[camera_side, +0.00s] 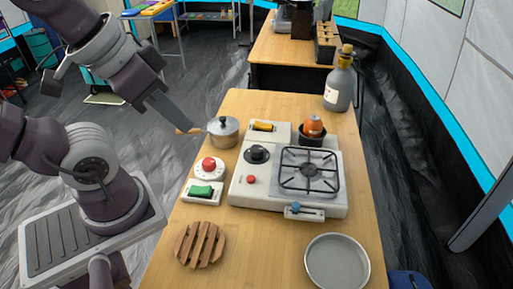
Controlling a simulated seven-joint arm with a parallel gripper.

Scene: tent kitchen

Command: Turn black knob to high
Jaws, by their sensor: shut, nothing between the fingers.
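The black knob (257,154) stands on the left part of the top of a white stove unit (262,195), left of the black burner grate (309,171). Its exact setting is too small to read. My gripper (190,131) is shut and empty. It is above and left of the knob, near the table's left edge, close to the pot's handle side, and apart from the knob. Whether it touches the pot handle I cannot tell.
A lidded pot (223,132) stands between my gripper and the stove. A red button (209,165) and green switch (202,191) sit left of the stove. A bottle (340,88), small dark pot (311,136), wooden trivet (201,244) and round pan (337,262) stand around it.

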